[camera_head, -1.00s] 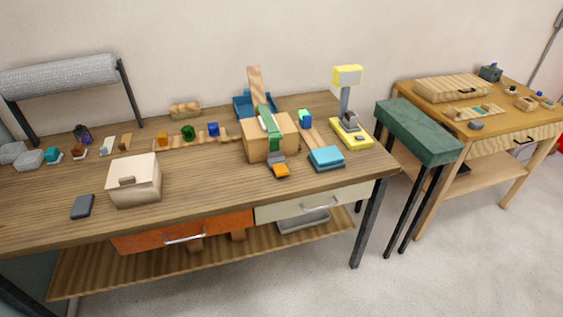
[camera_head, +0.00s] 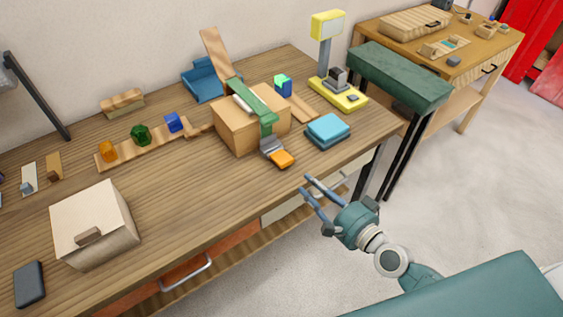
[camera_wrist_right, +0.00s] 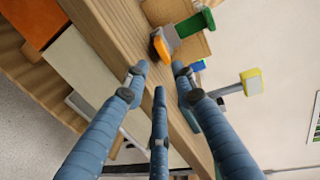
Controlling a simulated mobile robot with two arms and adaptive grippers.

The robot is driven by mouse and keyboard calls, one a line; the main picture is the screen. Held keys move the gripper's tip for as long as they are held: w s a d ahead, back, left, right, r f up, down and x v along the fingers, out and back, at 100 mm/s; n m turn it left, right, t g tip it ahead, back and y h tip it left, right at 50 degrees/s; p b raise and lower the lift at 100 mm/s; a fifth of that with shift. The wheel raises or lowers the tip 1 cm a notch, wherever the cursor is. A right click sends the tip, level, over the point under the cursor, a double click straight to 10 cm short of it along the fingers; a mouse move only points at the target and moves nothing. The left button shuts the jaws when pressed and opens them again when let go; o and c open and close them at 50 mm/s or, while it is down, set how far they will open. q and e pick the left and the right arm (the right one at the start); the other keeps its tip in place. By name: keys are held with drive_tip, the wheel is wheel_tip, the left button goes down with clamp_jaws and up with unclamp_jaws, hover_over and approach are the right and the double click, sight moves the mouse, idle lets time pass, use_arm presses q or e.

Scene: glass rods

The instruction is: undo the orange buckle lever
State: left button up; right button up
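The orange buckle lever (camera_head: 282,159) sticks out from a grey buckle (camera_head: 270,146) at the front foot of a wooden box (camera_head: 232,130). A green strap (camera_head: 249,103) runs over the box down to the buckle. In the right wrist view the orange lever (camera_wrist_right: 164,44) shows ahead, beyond the fingertips. My right gripper (camera_head: 306,185) is open and empty, near the table's front edge, in front of and right of the lever and apart from it. In the wrist view its fingers (camera_wrist_right: 158,76) are spread with nothing between them. My left gripper is not in view.
A blue box-like block (camera_head: 327,130) sits right of the lever. A yellow-based stand (camera_head: 338,95) and a dark green bench (camera_head: 398,75) lie farther right. A pale wooden box (camera_head: 95,220) stands at left. The tabletop before the lever is clear.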

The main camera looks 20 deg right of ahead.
sight(291, 174)
drive_tip(key=p+x, duration=0.1)
drive_tip(key=x, duration=0.8)
drive_tip(key=shift+w, duration=0.2)
drive_tip(key=shift+w+a+f, duration=0.1)
drive_tip(key=shift+w, duration=0.2)
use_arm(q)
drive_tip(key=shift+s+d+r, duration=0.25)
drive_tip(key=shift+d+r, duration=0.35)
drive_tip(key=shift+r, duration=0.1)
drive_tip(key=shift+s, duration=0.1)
use_arm(e)
drive_tip(key=shift+c, duration=0.8)
drive_tip(key=c, duration=0.4)
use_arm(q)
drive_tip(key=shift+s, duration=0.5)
use_arm(e)
clamp_jaws()
